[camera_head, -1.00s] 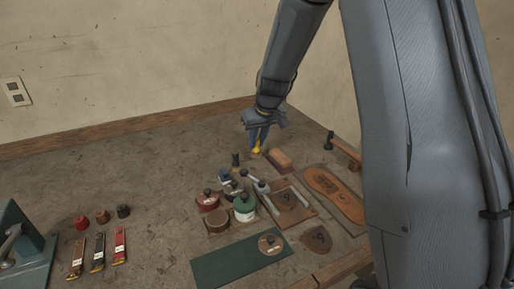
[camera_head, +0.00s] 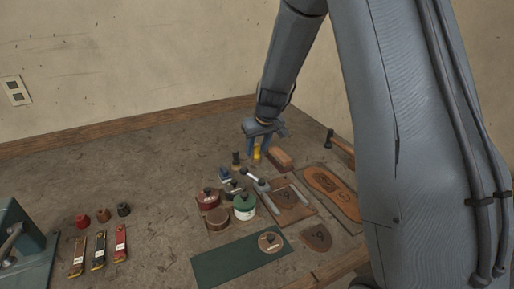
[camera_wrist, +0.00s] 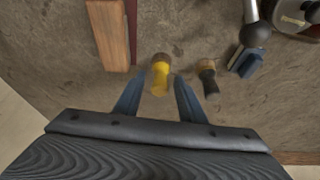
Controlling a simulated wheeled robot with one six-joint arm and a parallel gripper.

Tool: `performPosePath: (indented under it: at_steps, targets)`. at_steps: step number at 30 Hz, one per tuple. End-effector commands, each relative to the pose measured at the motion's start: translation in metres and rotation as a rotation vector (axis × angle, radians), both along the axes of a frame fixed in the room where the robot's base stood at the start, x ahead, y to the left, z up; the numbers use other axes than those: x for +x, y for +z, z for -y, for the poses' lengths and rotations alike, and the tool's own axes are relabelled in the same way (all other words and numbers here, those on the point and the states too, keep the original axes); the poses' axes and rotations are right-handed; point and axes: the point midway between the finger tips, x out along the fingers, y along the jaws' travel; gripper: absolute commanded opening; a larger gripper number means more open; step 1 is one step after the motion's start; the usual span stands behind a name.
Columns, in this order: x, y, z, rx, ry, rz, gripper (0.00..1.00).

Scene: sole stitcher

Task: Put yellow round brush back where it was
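The yellow round brush (camera_head: 257,153) stands upright, as far as I can tell, on the worktable, left of a brown block. In the wrist view the yellow brush (camera_wrist: 160,78) shows a yellow body with a brown end, slightly blurred. My gripper (camera_head: 259,146) is above and around it. In the wrist view the two blue fingers of my gripper (camera_wrist: 158,84) are spread, with a gap on each side of the brush. A black round brush (camera_wrist: 208,77) with a tan end stands beside it, outside the fingers.
The brown block (camera_head: 281,159) is close on the right. A blue-based tool (camera_wrist: 247,63), a red tin (camera_head: 208,200) and a green tin (camera_head: 244,208) crowd the front. A hammer (camera_head: 338,143) lies farther right. The table behind and left of my gripper is clear.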

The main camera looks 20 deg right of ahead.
Motion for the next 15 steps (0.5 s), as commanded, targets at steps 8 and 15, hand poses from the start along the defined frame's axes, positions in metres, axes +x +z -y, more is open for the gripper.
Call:
performPosePath:
  at_steps: [8, 15]
  targets:
    - [-0.005, 0.019, 0.001, 0.0, -0.001, 0.004, 0.37]
    - [-0.021, 0.058, 0.004, 0.0, 0.001, 0.005, 0.37]
